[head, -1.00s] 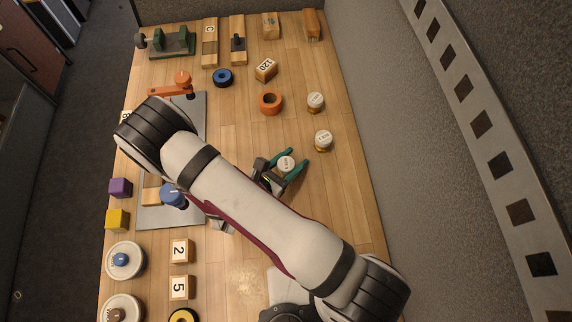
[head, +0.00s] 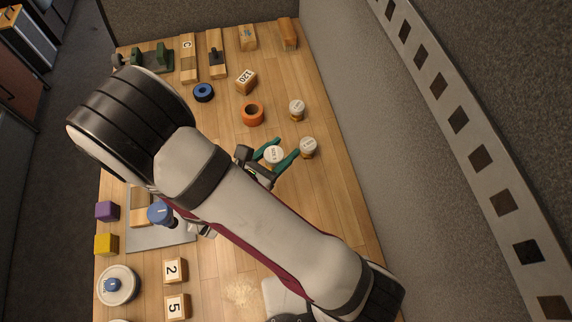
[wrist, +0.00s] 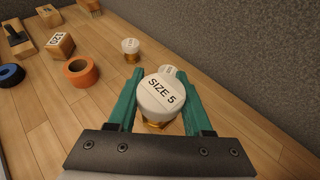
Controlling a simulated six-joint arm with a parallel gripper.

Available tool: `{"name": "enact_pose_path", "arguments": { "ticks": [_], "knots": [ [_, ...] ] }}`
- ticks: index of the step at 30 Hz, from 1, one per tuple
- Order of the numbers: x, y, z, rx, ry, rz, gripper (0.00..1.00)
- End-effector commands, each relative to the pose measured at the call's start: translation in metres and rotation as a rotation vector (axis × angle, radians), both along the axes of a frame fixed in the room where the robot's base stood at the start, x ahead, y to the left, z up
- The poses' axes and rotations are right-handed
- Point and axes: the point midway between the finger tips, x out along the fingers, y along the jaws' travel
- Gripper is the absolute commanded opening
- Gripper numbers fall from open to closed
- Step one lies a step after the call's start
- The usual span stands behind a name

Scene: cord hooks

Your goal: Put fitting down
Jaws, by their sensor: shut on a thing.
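My gripper (head: 277,153) has its green fingers shut on a fitting (head: 273,155) with a white round cap and a brass-coloured lower part. In the wrist view the held fitting (wrist: 160,98) sits between the fingers, cap up, and reads "SIZE 5". I cannot tell whether its underside touches the table. A second capped fitting (head: 308,147) stands just right of the fingertips in the head view; in the wrist view it is partly hidden behind the held one. A third capped fitting (head: 297,110) stands farther back on the table.
An orange ring (head: 252,115), a "120" block (head: 246,81) and a blue ring (head: 204,92) lie farther back and left. A grey wall (head: 345,130) runs along the table's right side. Bare wood (head: 325,205) lies right of my arm, which covers much of the table's middle.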

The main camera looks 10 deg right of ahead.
Motion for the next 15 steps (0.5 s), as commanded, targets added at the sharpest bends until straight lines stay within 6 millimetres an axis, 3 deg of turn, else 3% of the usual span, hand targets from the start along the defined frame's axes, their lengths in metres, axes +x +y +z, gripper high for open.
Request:
{"name": "enact_pose_path", "arguments": {
  "ticks": [9, 11, 15],
  "knots": [
    [-0.051, -0.083, 0.006, -0.003, 0.005, -0.291, 0.0],
    [-0.059, -0.093, 0.006, -0.003, 0.004, -0.331, 0.0],
    [-0.068, -0.101, -0.023, -0.009, 0.007, -0.36, 0.0]
  ]
}}
